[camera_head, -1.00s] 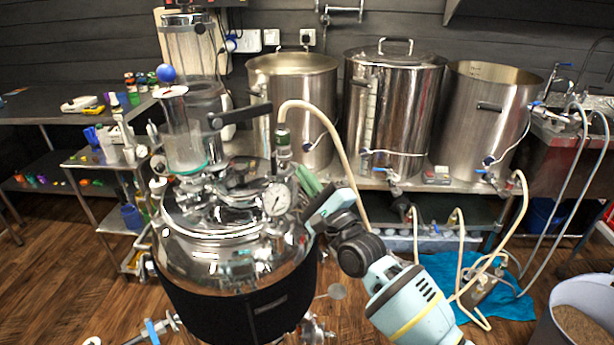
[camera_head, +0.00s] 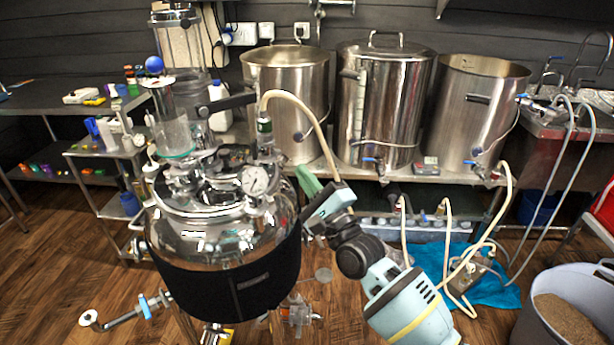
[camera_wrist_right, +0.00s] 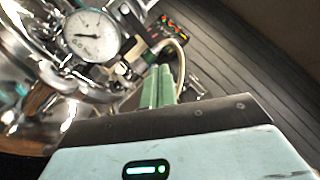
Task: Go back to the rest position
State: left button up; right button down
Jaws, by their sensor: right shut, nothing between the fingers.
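My right gripper (camera_head: 306,180) has pale green fingers and shows just right of the steel pressure vessel (camera_head: 222,240). In the right wrist view my fingers (camera_wrist_right: 158,88) lie together, shut with nothing between them. They point up past the vessel's pressure gauge (camera_wrist_right: 92,37), which also shows in the head view (camera_head: 255,180). A gap shows between the fingers and the gauge in the wrist view. My left gripper is not in view.
Steel kettles, one of them lidded (camera_head: 385,105), stand on a bench behind. A pale hose (camera_head: 308,108) arches from the vessel close behind my right gripper. A grain bin (camera_head: 528,318) stands at the lower right. A side table (camera_head: 85,150) is at left.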

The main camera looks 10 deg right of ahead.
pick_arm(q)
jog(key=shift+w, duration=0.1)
pick_arm(e)
jog(key=s+d+f+n+g+h+p, duration=0.1)
jog(key=s+f+n+g+h, duration=0.3)
jog(key=s+f, duration=0.65)
jog(key=s+d+f+n+g+p, duration=0.15)
jog(key=s+f+n, duration=0.55)
jog(key=f, duration=0.7)
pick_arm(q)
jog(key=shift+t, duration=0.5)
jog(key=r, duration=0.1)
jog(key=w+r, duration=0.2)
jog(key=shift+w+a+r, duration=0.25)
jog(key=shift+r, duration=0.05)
pick_arm(e)
jog(key=s+d+f+n+g+h, duration=0.1)
jog(key=s+d+f+n+g, duration=0.1)
jog(key=s, duration=0.7)
jog(key=s+d+f+n+g+h, duration=0.1)
jog(key=s+f+n, duration=0.3)
jog(key=s, duration=0.5)
jog(key=s+d+f+n+g+h, duration=0.1)
jog(key=s+d+f+n+g, duration=0.2)
jog(key=s, duration=0.6)
notch_tip(320, 180, down, 2)
jog(key=shift+s+d+f, duration=0.1)
jog(key=shift+s+d, duration=0.25)
